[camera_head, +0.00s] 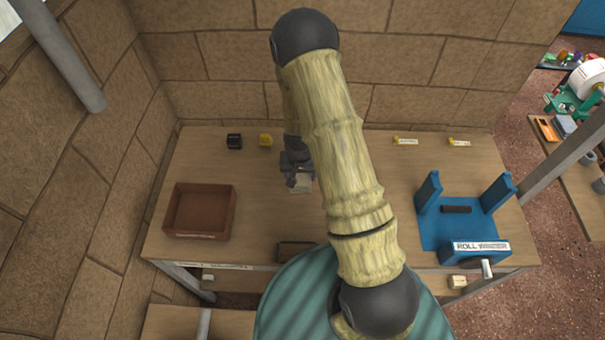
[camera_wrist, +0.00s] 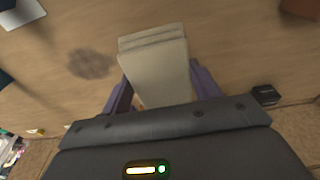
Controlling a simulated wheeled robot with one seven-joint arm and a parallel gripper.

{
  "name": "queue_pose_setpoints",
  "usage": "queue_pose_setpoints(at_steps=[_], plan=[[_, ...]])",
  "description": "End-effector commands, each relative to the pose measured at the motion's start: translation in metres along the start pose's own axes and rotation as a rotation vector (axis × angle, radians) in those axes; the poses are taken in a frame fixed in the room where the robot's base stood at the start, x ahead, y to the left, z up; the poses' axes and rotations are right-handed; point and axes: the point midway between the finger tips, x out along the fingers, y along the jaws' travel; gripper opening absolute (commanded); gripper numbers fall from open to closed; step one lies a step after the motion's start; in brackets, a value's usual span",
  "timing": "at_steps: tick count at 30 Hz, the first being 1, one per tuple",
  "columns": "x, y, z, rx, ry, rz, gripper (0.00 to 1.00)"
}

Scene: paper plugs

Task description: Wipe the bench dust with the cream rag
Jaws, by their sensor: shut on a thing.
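My gripper (camera_wrist: 158,92) is shut on the cream rag (camera_wrist: 156,65), a folded pale block between its two purple fingers in the wrist view. In the head view the gripper (camera_head: 298,172) is over the middle of the wooden bench (camera_head: 360,180), with the rag (camera_head: 301,184) below it. I cannot tell whether the rag touches the bench top. A dark grey dust patch (camera_wrist: 91,63) lies on the bench to the left of the rag in the wrist view, apart from it. In the head view my arm hides the dust.
A brown tray (camera_head: 232,210) stands at the bench's left. A blue roll winder (camera_head: 450,230) is at the right.

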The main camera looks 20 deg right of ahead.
Motion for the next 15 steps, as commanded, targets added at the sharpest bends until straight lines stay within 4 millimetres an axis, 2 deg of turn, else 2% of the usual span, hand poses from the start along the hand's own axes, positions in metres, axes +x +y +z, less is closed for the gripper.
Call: queue_pose_setpoints(at_steps=[5,12,15], plan=[[0.005,0.018,-0.006,-0.066,-0.004,-0.007,0.43],[0.015,0.058,-0.018,-0.258,-0.002,-0.031,0.43],[0.016,0.065,-0.020,-0.301,0.000,-0.038,0.43]])
